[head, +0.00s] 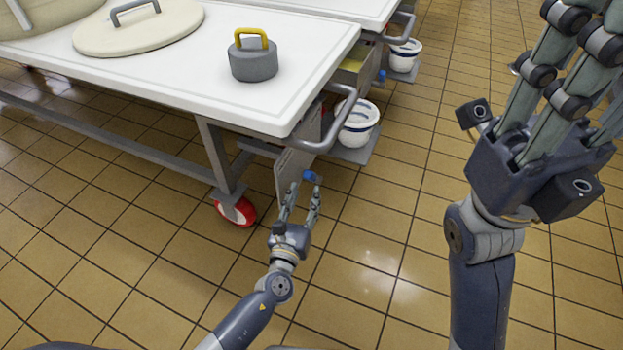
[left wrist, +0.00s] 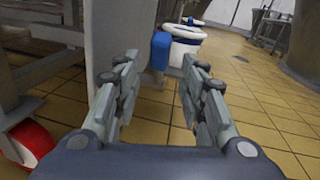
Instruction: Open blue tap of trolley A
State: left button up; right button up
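The near trolley (head: 290,110) has a white top and a grey side panel below its end. A blue tap (head: 310,177) sticks out at this panel, just past the fingertips of my left gripper (head: 304,192). In the left wrist view the blue tap (left wrist: 160,50) shows ahead between the two open fingers (left wrist: 157,68), with the panel (left wrist: 115,40) at its left. I cannot tell whether the fingers touch it. My right gripper (head: 575,70) is raised at the right, large and close, its fingers running out of the top of the view; it holds nothing that I can see.
A white bucket (head: 357,122) stands on a low shelf behind the tap, with a grey handle bar (head: 320,143) above. A red wheel (head: 236,211) is left of my left gripper. A second trolley (head: 340,8) stands beyond. The tiled floor (head: 400,250) to the right is clear.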

aim_at(311, 177)
pick_arm(q)
jog(key=w, duration=0.2)
jog(key=w+b, duration=0.1)
jog(key=w, duration=0.2)
jog(key=w+d+b, duration=0.1)
jog(key=w, duration=0.1)
jog(key=shift+w+d+f, duration=0.1)
jog(key=shift+w, duration=0.1)
grip_shut()
